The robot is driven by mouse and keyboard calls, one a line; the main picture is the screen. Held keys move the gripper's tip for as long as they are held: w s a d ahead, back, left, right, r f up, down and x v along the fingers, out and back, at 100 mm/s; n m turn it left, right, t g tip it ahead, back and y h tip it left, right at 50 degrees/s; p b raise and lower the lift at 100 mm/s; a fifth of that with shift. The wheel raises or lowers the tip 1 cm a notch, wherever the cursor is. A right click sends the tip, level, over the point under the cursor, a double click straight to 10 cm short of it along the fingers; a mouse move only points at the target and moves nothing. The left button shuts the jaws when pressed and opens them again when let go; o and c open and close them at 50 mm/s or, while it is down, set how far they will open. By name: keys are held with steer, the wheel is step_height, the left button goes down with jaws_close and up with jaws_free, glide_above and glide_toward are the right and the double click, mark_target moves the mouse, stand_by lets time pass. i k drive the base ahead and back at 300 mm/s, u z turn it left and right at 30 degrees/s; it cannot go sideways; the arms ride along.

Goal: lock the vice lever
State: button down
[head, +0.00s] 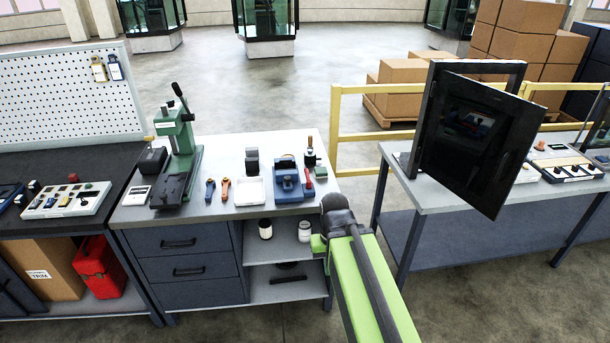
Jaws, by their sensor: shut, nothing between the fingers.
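A blue vice (287,186) sits near the right end of the light-topped workbench (225,150). A small red part (309,178) stands at the vice's right side and looks like its lever. It is too small to tell its exact angle or whether it is locked. My green arm reaches up from the lower right, and its dark rounded joint is in front of the bench's right front corner, below the vice. My gripper's fingers do not show. Nothing of my arm is seen touching the vice.
A green press (178,150), orange and blue hand tools (225,188), a white tray (249,191) and a black-knobbed item (310,156) share the bench. A yellow rail (336,130) stands behind. A dark open-doored cabinet (470,140) stands on the right table. Floor between the tables is clear.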

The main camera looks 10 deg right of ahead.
mark_target(308, 182)
steer(key=u, duration=0.15)
steer(key=i, duration=0.9)
steer(key=u, duration=2.3)
steer(key=k, duration=0.8)
steer(key=z, duration=0.75)
steer(key=i, duration=1)
steer(key=u, duration=0.05)
